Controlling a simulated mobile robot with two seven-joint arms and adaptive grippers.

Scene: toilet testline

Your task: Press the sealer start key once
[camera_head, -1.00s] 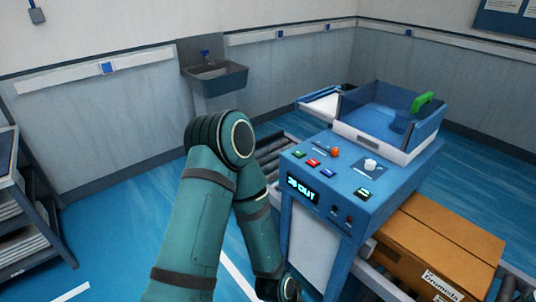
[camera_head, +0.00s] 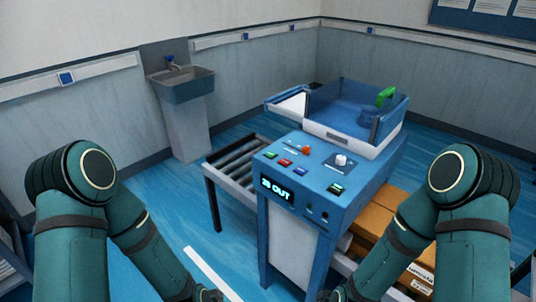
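The sealer (camera_head: 285,228) is a blue machine with a sloped control panel, standing right of the picture's middle. Its lit display (camera_head: 277,189) ends in "OUT". On the panel are a green key (camera_head: 270,155), a red key (camera_head: 285,162), a blue key (camera_head: 300,170), an orange-red knob (camera_head: 306,150), a white knob (camera_head: 341,160) and another green key (camera_head: 336,188). Labels are too small to tell which is start. My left gripper (camera_head: 209,296) and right gripper (camera_head: 337,295) barely show at the bottom edge, below and apart from the panel; their fingers are cut off.
A clear blue-walled bin (camera_head: 338,112) with a green handle (camera_head: 386,96) sits atop the machine. A roller conveyor (camera_head: 240,165) runs left of it. A cardboard box (camera_head: 372,215) lies at the right, partly behind my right arm. A sink (camera_head: 182,86) stands at the back wall.

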